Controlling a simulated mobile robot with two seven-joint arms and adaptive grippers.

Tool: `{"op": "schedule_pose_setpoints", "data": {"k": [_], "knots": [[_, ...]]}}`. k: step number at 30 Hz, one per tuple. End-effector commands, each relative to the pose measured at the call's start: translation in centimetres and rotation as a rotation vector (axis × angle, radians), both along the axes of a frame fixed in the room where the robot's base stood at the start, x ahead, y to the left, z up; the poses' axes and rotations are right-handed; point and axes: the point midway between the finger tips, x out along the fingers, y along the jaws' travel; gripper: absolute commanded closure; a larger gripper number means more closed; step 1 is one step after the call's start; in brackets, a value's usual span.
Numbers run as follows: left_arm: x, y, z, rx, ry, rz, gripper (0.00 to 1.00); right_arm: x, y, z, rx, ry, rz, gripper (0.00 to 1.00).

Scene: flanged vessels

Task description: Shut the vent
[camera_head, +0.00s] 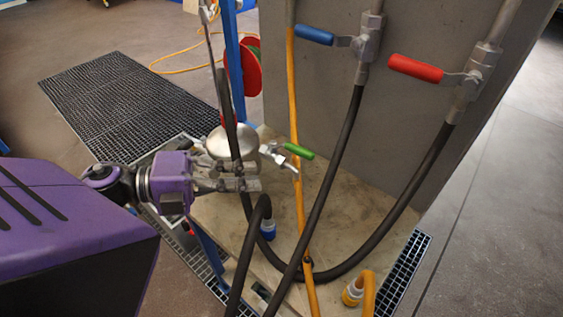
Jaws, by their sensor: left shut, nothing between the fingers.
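A small valve with a green lever handle (298,151) sits beside a rounded silver metal vessel top (245,143). The lever points to the right and slightly down, and a short metal spout hangs below it. No label shows that this is the vent. My left gripper (258,178) comes in from the left, just below and left of the green handle. Its fingers are shut and empty, apart from the handle. They partly hide the vessel and lie close to a dark hose; contact with the hose cannot be told. My right gripper is out of view.
A blue lever valve (314,35) and a red lever valve (416,68) are on the grey panel (400,130). Dark hoses (345,135) and an orange hose (294,100) hang across the space right of my gripper. Floor grating (110,95) lies behind.

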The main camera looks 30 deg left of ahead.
Motion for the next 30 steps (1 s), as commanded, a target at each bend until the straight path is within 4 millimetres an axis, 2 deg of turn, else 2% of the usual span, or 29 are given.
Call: {"op": "schedule_pose_setpoints", "data": {"k": [1, 8, 12, 17, 30], "knots": [[0.9, -1.0, 0.1, 0.001, -0.006, -0.007, 1.00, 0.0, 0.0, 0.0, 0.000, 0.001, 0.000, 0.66], [4.3, -4.4, -0.6, 0.002, -0.008, -0.007, 1.00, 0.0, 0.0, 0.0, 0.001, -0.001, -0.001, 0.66], [6.3, -4.1, -1.0, 0.003, -0.008, -0.002, 1.00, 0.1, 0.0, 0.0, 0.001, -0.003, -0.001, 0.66], [7.6, -4.1, -1.3, 0.003, -0.007, -0.002, 1.00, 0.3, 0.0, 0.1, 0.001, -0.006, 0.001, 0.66], [7.9, -4.1, -1.4, 0.002, -0.005, -0.001, 1.00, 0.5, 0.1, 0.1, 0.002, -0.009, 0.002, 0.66]]}}
